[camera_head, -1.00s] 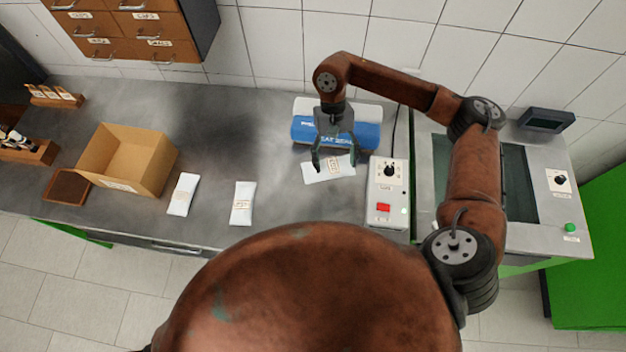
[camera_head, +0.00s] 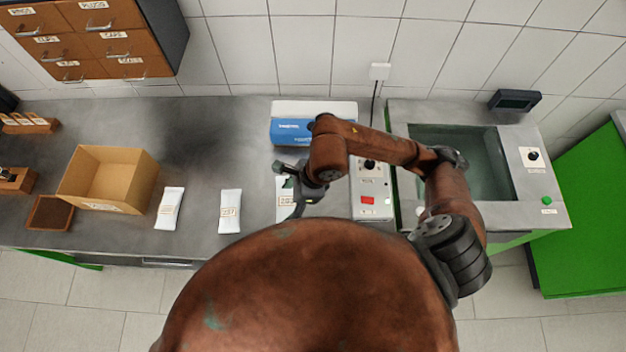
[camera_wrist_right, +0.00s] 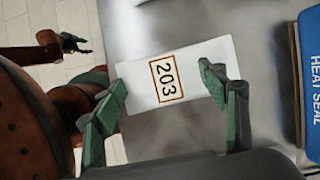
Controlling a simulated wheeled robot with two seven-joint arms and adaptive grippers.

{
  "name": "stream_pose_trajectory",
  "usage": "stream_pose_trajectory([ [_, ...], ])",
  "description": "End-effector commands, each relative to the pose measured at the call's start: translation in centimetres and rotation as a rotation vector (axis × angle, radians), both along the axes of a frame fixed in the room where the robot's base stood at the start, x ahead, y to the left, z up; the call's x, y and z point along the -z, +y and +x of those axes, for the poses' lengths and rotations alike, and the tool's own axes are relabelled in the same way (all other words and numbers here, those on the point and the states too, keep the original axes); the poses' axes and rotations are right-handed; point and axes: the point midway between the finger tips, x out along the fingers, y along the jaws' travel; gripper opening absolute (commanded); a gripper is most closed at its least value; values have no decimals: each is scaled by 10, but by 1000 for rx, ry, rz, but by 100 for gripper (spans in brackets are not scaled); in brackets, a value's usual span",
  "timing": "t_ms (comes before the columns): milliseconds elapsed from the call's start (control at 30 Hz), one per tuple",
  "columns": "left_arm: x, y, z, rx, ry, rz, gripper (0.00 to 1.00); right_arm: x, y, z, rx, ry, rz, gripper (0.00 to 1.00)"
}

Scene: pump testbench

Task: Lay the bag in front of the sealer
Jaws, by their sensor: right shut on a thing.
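The white bag labelled 203 (camera_wrist_right: 192,58) is between the green fingers of my right gripper (camera_wrist_right: 165,80), which is shut on it. In the head view the bag (camera_head: 282,204) is partly hidden by my right gripper (camera_head: 296,198). It is on the near side of the blue and white heat sealer (camera_head: 291,131), its long side pointing towards the sealer. I cannot tell whether it touches the counter. The sealer's blue edge shows at the right of the wrist view (camera_wrist_right: 311,85). My left gripper (camera_wrist_right: 76,42) shows small in the wrist view, jaws apart and empty, away from the bag.
Two white bags (camera_head: 230,211) (camera_head: 168,208) lie on the counter to the left. A control box with a red switch (camera_head: 371,205) stands close to the right of the gripper. A sunken basin (camera_head: 490,165) is further right.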

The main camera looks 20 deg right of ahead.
Motion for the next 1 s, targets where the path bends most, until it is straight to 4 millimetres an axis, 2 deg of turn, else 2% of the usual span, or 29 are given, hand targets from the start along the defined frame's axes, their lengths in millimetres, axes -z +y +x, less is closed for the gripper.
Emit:
stream_pose_trajectory([
  [133, -1, 0, 3, 1, -3, 0, 40, -2, 1, 0, 69, 2, -1, 36],
  [267, -4, 0, 5, 1, -7, -1, 40, 7, -15, 9, 87, 7, -5, 36],
  [567, -13, 0, 8, 2, -12, 0, 40, 37, -74, 48, 85, 9, -3, 36],
  [600, -14, 0, 8, 2, -12, 0, 40, 45, -79, 51, 84, 11, -3, 36],
  [800, -16, 0, 9, 2, -12, 0, 40, 77, -100, 66, 80, 7, -1, 36],
  [1000, -17, 0, 9, 2, -12, 0, 40, 88, -107, 72, 76, 4, -1, 36],
])
